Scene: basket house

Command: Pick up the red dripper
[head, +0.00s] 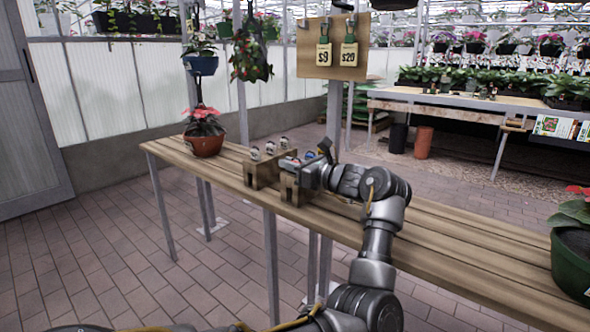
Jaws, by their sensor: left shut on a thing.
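A wooden rack (262,172) with small, pale-topped drippers stands on the long slatted table, left of the picture's middle. My left gripper (303,173) is at the rack's right part, low and close to its block. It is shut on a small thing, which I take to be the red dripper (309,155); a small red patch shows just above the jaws. The gripper and wrist hide most of it, and I cannot tell whether it is clear of the rack. My right gripper is not in view.
The slatted table (450,237) is bare along its right middle. A red-leaved plant in a terracotta pot (204,145) stands at its left end, a green pot (572,262) at its right. A board with price tags (333,47) hangs on a post behind the rack.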

